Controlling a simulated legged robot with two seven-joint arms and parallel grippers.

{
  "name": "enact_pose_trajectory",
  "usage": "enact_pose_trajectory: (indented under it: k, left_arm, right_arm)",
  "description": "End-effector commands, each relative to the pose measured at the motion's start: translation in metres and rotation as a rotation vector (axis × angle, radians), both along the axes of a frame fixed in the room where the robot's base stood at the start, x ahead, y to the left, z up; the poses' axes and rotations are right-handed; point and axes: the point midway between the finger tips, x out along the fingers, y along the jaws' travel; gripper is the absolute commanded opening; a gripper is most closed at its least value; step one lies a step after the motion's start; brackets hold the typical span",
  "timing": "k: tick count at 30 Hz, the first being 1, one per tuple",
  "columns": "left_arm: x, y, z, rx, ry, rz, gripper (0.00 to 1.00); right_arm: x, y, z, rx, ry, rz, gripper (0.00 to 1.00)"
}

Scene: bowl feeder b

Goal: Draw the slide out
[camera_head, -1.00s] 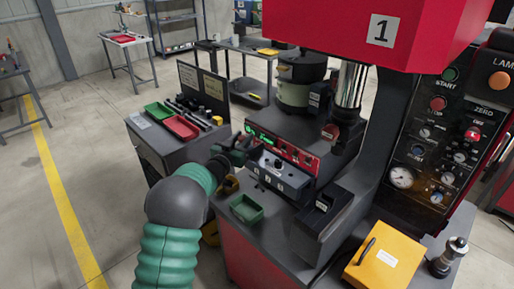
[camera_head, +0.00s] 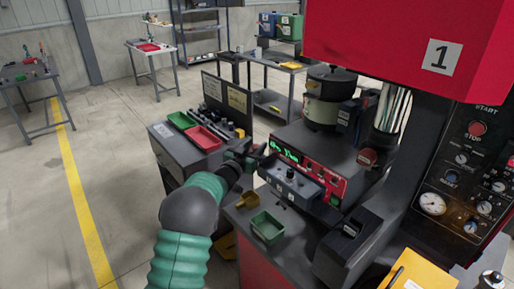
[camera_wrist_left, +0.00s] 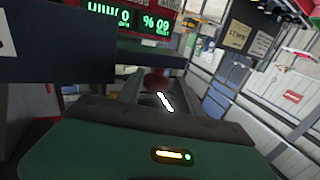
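A dark tray-like part with a small upright knob (camera_head: 290,181), probably the slide, sits in front of the red panel with the green display (camera_head: 286,150), below the bowl feeder (camera_head: 328,100). My left gripper (camera_head: 252,158) is at the left end of this part, close to the panel. I cannot tell whether it touches. In the left wrist view, my green gripper body (camera_wrist_left: 130,150) fills the bottom, with the lit display (camera_wrist_left: 125,20) above. A blurred dark red round thing (camera_wrist_left: 156,80) shows ahead of it. The fingertips are too dark to read. My right gripper is out of view.
A green tray (camera_head: 268,228) stands on the machine's deck near my left forearm. A side cabinet with a red tray (camera_head: 204,139) and a green tray (camera_head: 181,120) is at the left. A black block (camera_head: 347,246) and the yellow box (camera_head: 408,272) are at the right.

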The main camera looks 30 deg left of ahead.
Motion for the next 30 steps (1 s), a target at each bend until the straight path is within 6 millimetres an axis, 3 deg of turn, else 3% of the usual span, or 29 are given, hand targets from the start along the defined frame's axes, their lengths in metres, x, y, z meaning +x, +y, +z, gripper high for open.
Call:
enact_pose_trajectory:
  k: [10,14,17,27,30]
  left_arm:
    - [-0.001,-0.003,-0.001,-0.001,0.002,-0.003,0.51]
    - [-0.012,-0.002,-0.002,-0.002,0.003,-0.002,0.51]
    - [-0.033,-0.003,-0.003,-0.003,0.003,-0.001,0.51]
    - [-0.131,-0.004,-0.005,-0.004,0.003,0.001,0.51]
    - [-0.151,-0.004,-0.005,-0.004,0.004,0.001,0.51]
  right_arm:
    - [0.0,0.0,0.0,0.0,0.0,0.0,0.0]
    - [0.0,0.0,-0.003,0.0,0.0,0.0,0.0]
    - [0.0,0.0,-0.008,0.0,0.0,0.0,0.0]
    - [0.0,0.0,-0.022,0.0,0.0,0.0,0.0]
    - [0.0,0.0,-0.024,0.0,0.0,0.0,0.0]
